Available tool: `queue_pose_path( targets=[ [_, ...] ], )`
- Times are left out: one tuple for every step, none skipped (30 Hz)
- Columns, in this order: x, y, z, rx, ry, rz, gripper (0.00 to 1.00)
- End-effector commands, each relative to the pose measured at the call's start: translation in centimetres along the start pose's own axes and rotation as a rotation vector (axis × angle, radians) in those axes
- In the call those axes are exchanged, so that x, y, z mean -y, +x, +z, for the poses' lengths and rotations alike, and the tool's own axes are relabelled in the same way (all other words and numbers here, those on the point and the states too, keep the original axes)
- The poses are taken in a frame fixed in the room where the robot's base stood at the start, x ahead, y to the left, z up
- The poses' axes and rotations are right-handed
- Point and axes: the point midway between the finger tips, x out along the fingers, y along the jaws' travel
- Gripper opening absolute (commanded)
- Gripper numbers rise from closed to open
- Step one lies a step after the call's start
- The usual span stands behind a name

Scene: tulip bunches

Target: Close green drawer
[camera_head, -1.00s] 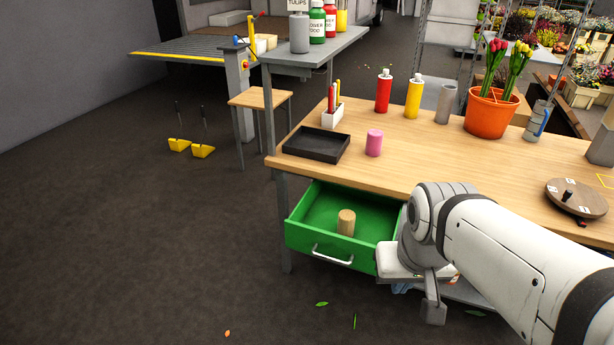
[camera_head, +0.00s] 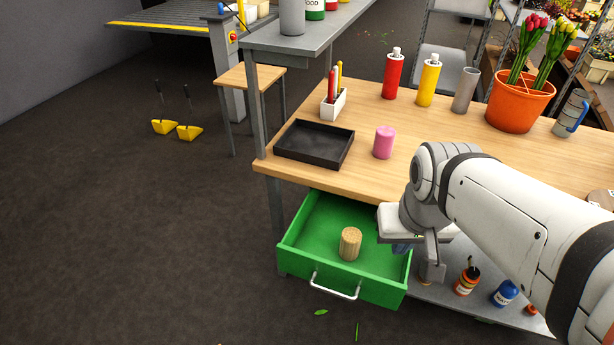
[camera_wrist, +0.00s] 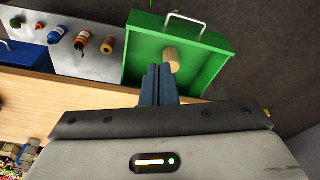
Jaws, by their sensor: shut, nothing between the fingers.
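The green drawer (camera_head: 318,268) stands pulled out from under the wooden table, with a white bar handle (camera_head: 334,287) on its front. A light wooden cylinder (camera_head: 350,243) stands inside it. In the wrist view the drawer (camera_wrist: 143,58) is at the top centre, its handle (camera_wrist: 186,18) at the far side and the cylinder (camera_wrist: 172,58) inside. My gripper (camera_wrist: 158,72) is shut and empty, its dark blue fingers over the table-side part of the drawer. In the head view my gripper (camera_head: 404,247) is at the drawer's right side, partly hidden by my arm. I cannot tell whether it touches the drawer.
On the wooden table (camera_head: 405,115) are a black tray (camera_head: 315,145), a pink cylinder (camera_head: 384,142), bottles and an orange tulip pot (camera_head: 518,105). A lower grey shelf (camera_head: 440,300) holds small bottles right of the drawer. The floor in front is clear except for leaves.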

Motion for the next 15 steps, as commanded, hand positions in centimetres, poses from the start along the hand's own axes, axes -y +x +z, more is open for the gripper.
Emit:
queue_pose_path(
  targets=[
    [0.0, 0.0, 0.0, 0.0, 0.0, 0.0, 0.0],
    [0.0, 0.0, 0.0, 0.0, 0.0, 0.0, 0.0],
    [0.0, 0.1, 0.0, 0.0, -0.006, 0.0, 0.0],
    [0.1, 0.2, 0.0, 0.001, -0.018, 0.0, 0.0],
    [0.2, 0.5, -0.1, 0.002, -0.037, 0.0, 0.0],
    [0.4, 0.9, -0.2, 0.005, -0.08, 0.001, 0.0],
    [0.2, 1.4, -0.3, 0.006, -0.117, 0.003, 0.0],
    [0.3, 1.9, -0.5, 0.009, -0.17, 0.005, 0.0],
    [0.7, 2.8, -0.8, 0.014, -0.262, 0.007, 0.0],
    [1.1, 3.5, -1.0, 0.017, -0.346, 0.008, 0.0],
    [1.6, 4.3, -1.3, 0.021, -0.438, 0.01, 0.0],
    [2.4, 5.5, -1.6, 0.025, -0.574, 0.012, 0.0],
    [3.0, 6.5, -1.9, 0.03, -0.684, 0.014, 0.0],
    [3.7, 7.3, -2.3, 0.034, -0.798, 0.015, 0.0],
    [4.6, 8.6, -2.6, 0.04, -0.952, 0.017, 0.0]
  ],
)
